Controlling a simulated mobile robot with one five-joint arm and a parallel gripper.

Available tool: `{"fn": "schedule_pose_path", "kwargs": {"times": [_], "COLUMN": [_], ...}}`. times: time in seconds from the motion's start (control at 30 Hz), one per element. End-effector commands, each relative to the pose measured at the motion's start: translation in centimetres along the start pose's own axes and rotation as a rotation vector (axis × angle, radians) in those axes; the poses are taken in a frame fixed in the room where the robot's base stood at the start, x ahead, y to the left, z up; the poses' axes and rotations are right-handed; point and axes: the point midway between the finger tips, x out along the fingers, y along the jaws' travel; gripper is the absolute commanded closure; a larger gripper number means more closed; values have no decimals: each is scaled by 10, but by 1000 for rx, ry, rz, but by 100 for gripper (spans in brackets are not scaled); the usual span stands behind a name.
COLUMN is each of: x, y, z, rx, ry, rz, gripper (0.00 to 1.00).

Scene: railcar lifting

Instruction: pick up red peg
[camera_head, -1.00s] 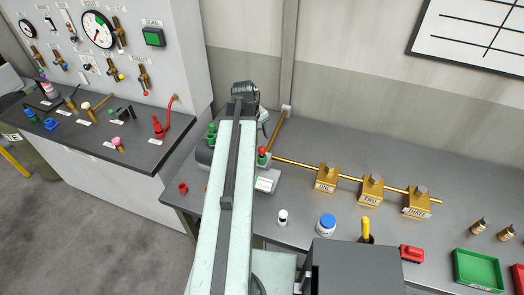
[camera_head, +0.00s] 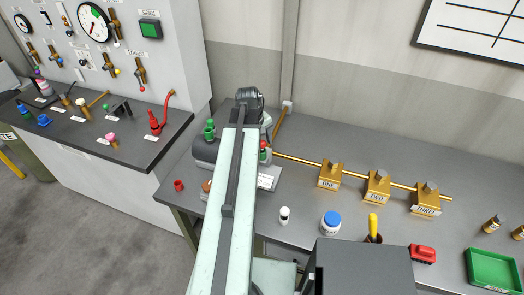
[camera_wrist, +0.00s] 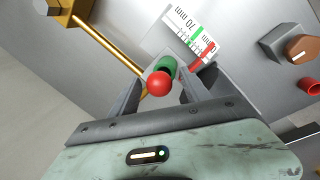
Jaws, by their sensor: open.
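A red ball-shaped knob (camera_wrist: 159,83) with a green cylinder (camera_wrist: 167,66) just behind it shows between my fingers in the wrist view. The same red top (camera_head: 264,146) shows beside my arm in the head view. A short red cylinder (camera_head: 179,185) stands on the bench's left part; it also shows at the right edge of the wrist view (camera_wrist: 308,86). I cannot tell which of these is the red peg. My gripper (camera_wrist: 170,76) is open, its fingers on either side of the red knob; contact is not clear. My arm hides much of it in the head view.
A grey device with green pegs (camera_head: 209,130) stands left of my arm. A brass pipe with blocks (camera_head: 377,186) runs right. A white-and-blue jar (camera_head: 330,222), a red item (camera_head: 422,253) and a green tray (camera_head: 492,268) are on the bench. A control desk (camera_head: 130,140) stands left.

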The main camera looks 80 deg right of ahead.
Motion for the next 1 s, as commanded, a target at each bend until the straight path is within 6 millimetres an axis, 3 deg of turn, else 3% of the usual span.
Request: {"fn": "schedule_pose_path", "kwargs": {"times": [0.03,0.2,0.23,0.57,0.87,1.0], "x": [-1,-1,-1,-4,-41,-45], "y": [0,0,0,1,10,-18], "z": [0,0,0,0,1,-2], "rx": [0,1,1,2,2,-2], "ry": [0,0,0,0,-1,0], "rz": [0,0,0,0,0,0], "gripper": [48,95,100,100,100,100]}}
